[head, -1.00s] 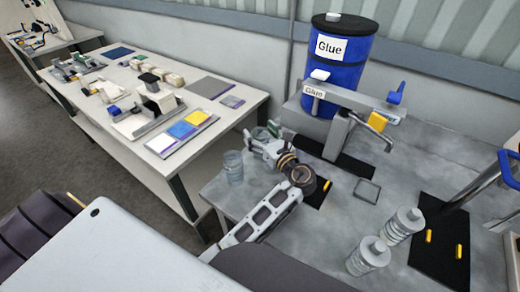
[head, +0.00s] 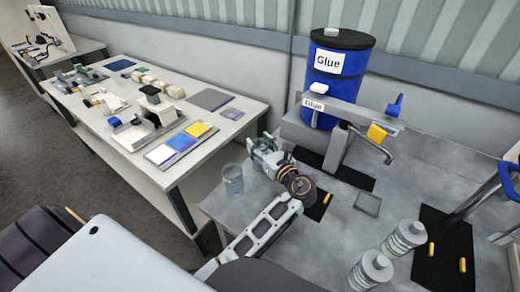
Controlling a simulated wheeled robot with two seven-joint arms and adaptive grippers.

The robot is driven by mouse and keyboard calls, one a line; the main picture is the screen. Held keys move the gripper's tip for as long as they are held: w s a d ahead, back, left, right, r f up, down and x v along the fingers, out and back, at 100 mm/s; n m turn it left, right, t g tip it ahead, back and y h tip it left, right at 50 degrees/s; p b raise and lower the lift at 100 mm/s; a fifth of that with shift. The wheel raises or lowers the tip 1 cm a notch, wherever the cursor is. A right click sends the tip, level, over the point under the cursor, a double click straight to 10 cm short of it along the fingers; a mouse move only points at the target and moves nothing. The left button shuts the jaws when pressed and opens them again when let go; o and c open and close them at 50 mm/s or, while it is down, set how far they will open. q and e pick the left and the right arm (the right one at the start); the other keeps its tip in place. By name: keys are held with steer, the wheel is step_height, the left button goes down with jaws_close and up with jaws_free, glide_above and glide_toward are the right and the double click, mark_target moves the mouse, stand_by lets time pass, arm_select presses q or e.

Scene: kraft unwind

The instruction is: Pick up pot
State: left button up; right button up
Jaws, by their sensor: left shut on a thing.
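My left gripper (head: 262,146) is over the left back part of the grey table. It is shut on what looks like a pot, which its fingers mostly hide, so its shape is hard to make out. A clear glass-like pot (head: 233,180) stands upright at the table's left edge, just left of and below the gripper, apart from it as far as I can tell. My right gripper is not in view.
A blue glue drum (head: 337,80) with a dispenser arm (head: 350,112) and spout stands behind the gripper. A black mat (head: 443,250) with yellow pieces lies at right. A white table (head: 228,125) with parts is at left, across a gap.

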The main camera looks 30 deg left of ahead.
arm_select(q)
steer(key=shift+r, duration=0.45)
step_height(320, 180, up, 9)
steer(key=shift+f, duration=0.15)
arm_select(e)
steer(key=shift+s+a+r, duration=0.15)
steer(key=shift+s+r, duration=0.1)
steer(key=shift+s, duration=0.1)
